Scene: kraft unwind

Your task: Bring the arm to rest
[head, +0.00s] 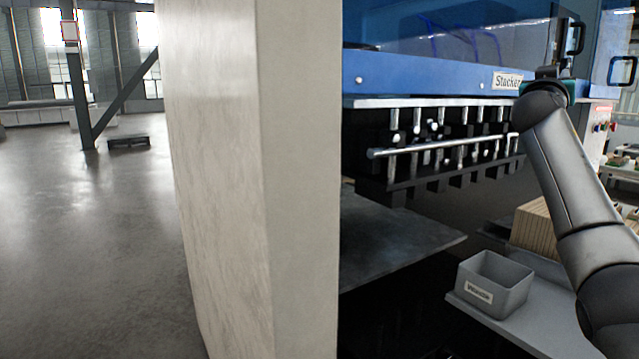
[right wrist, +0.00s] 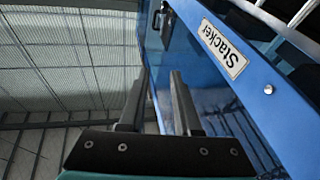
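My right arm (head: 575,190) comes in from the right in the head view and reaches up in front of the blue machine labelled "Stacker" (head: 430,72). Its wrist end is beside the label, and the fingers cannot be made out there. In the right wrist view my right gripper (right wrist: 157,95) has its two dark fingers apart with nothing between them. The blue panel and "Stacker" label (right wrist: 222,48) are close beyond the fingers, to the right; I cannot tell whether they touch. My left gripper is not in view.
A large pale block (head: 235,180) fills the middle of the head view and hides part of the machine. A grey labelled bin (head: 493,290) stands on a grey shelf (head: 540,325) below my right arm. Open floor (head: 90,240) lies at left.

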